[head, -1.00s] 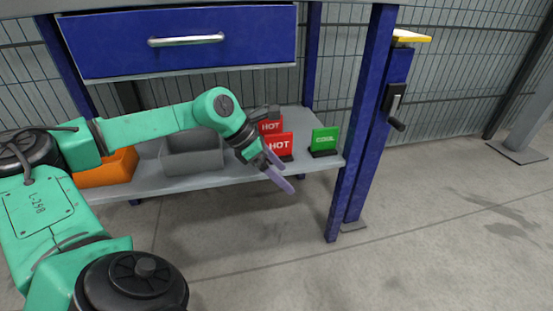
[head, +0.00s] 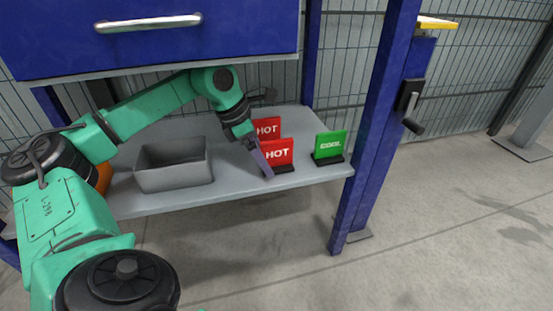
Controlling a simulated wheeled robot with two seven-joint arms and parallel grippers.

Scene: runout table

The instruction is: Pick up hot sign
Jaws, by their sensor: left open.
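Two red signs with white HOT lettering stand on the grey lower shelf (head: 240,188). The front hot sign (head: 279,153) is on a dark base near the shelf's front edge, and the rear hot sign (head: 267,127) stands just behind it. My left gripper (head: 264,165) is open and points down at the left edge of the front hot sign. Its fingers overlap that edge in the picture; I cannot tell whether they touch it. The lower left part of the rear sign is partly hidden. My right gripper is not in view.
A green COOL sign (head: 330,145) stands right of the hot signs. A grey bin (head: 174,176) and a mostly hidden orange bin (head: 104,178) are to the left. A blue drawer (head: 160,40) hangs above the shelf, and a blue table leg (head: 373,130) rises at the right.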

